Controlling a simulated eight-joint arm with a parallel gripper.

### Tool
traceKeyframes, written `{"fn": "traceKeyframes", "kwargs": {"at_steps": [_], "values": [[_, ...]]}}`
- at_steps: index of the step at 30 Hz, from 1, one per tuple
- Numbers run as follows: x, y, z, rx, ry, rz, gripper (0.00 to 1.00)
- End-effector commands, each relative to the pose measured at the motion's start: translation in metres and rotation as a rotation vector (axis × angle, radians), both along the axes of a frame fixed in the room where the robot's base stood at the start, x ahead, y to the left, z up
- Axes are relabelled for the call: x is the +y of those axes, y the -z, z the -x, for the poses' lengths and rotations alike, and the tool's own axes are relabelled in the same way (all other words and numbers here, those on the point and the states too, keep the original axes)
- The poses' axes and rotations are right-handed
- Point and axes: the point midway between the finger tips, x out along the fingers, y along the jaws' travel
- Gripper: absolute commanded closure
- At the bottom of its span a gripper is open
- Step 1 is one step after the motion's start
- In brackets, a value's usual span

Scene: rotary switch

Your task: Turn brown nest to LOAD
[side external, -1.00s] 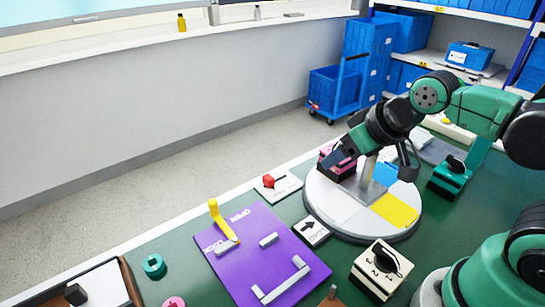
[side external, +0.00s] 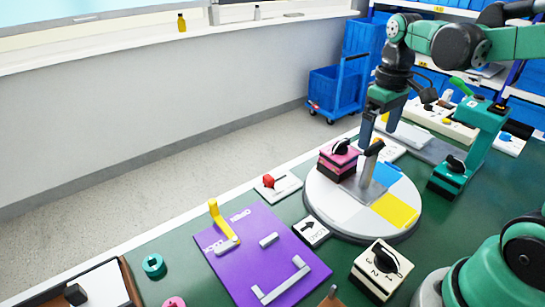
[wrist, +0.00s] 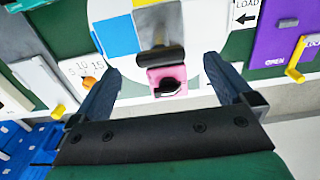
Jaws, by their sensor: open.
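The round turntable (side external: 325,205) stands on the green bench with white, blue and yellow sectors on top. A grey post with a dark crossbar (side external: 374,147) rises from its middle, and the crossbar also shows in the wrist view (wrist: 160,55). The LOAD tile (side external: 311,232), with a black arrow, lies at the turntable's left edge. I cannot make out a brown nest. My gripper (side external: 379,130) points down over the post, open and empty; its fingers straddle the pink block in the wrist view.
A purple board (side external: 262,250) with a yellow handle lies left of the LOAD tile. A white box with a black knob (side external: 382,268) stands in front of the turntable. A green box with a knob (side external: 450,172) stands to its right.

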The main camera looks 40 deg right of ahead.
Motion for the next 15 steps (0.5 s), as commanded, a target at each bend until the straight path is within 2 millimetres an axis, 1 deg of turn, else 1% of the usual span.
{"fn": "traceKeyframes", "kwargs": {"at_steps": [3, 6, 9, 15], "values": [[0.0, 0.013, -0.001, -0.001, 0.0, 0.0, 0.0], [0.0, 0.02, -0.001, -0.001, 0.0, 0.0, 0.0], [0.0, 0.024, 0.0, -0.002, 0.0, 0.001, 0.0], [0.0, 0.025, 0.0, -0.002, 0.0, 0.001, 0.0]]}}
